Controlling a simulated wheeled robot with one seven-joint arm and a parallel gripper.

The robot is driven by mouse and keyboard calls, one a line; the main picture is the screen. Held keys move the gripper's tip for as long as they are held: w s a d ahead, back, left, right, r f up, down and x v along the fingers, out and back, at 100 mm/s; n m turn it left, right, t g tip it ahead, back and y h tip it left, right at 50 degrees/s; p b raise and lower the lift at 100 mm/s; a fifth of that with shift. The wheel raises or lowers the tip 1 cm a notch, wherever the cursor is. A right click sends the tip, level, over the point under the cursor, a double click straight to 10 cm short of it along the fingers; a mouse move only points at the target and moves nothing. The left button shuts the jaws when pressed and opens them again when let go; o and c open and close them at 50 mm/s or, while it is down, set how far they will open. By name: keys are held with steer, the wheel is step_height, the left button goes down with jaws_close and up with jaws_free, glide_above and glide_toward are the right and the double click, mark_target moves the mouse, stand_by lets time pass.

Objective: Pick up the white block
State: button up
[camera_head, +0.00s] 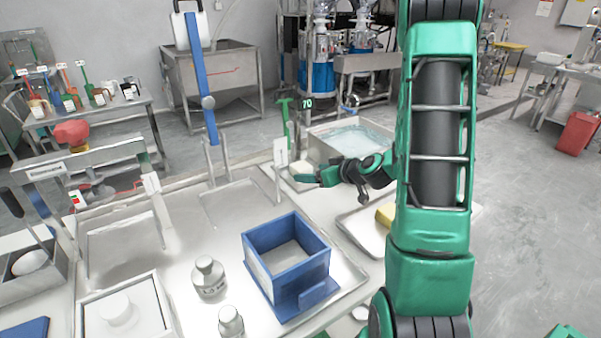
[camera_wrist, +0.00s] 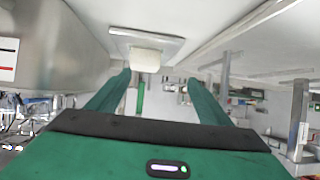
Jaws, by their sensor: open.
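The white block (camera_wrist: 145,60) sits on a small grey plate (camera_wrist: 120,36) in the wrist view, which shows the scene upside down. It is just beyond my fingertips, nearer the left finger. In the head view, a pale block (camera_head: 302,168) lies at the far side of the bench, just left of my gripper (camera_head: 318,176). My gripper also shows in the wrist view (camera_wrist: 158,80), its two green fingers apart and nothing held between them. The block's underside is hidden.
A blue open box (camera_head: 286,265) and metal weights (camera_head: 209,278) stand on the near bench. A water basin (camera_head: 350,142) is behind my gripper. A yellow block (camera_head: 385,214) lies on a tray partly behind my arm. An upright green-topped post (camera_head: 283,130) stands close to the pale block.

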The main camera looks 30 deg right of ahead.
mark_target(303, 166)
steer(key=d, duration=0.1)
steer(key=w+d, duration=0.1)
steer(key=d+t+h, duration=0.1)
steer(key=shift+w+f+m, duration=0.2)
steer(key=shift+w+m, duration=0.05)
steer(key=shift+m, duration=0.15)
steer(key=x, duration=0.5)
steer(key=shift+a+x, duration=0.15)
steer(key=shift+x, duration=1.25)
steer(key=shift+a+x, duration=0.15)
steer(key=shift+x, duration=1.25)
steer(key=c, duration=1.3)
steer(key=shift+r, duration=0.1)
steer(key=shift+c, duration=0.2)
